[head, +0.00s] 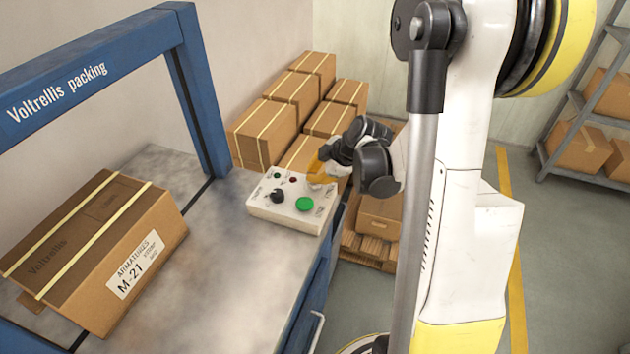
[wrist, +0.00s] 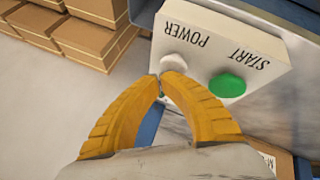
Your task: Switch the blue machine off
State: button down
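The blue machine (head: 201,100) is a blue frame marked "Voltrellis packing" over a grey table. Its pale control box (head: 283,216) sits at the table's right edge. The box carries a black knob (head: 278,195), a green START button (head: 304,203), also in the wrist view (wrist: 227,85), and small green and red lamps (head: 293,180). In the wrist view a pale round button (wrist: 174,62) lies beside the word POWER. My gripper (head: 317,178) has orange fingers with their tips together (wrist: 162,79), right at that button. I cannot tell whether they touch it. Nothing shows between them.
A taped carton (head: 90,240) marked "Armatures M-21" lies on the table at left. Several stacked cartons (head: 295,92) stand behind the box, beyond the table. A shelf rack (head: 590,120) with cartons is at far right. The floor there is clear.

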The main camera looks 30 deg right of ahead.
jog(key=shift+r, duration=0.2)
notch_tip(320, 180, up, 6)
jog(key=p, duration=0.4)
jog(key=shift+p, duration=0.3)
jog(key=shift+f, duration=0.1)
jog(key=s+a+r+m+h, duration=0.1)
jog(key=s+a+r+m, duration=0.5)
jog(key=s, duration=0.3)
jog(key=s+a+r+m+h, duration=0.1)
jog(key=s+a+r+m, duration=0.5)
jog(key=s+a, duration=0.3)
jog(key=shift+s+a+r, duration=0.2)
jog(key=shift+r, duration=0.3)
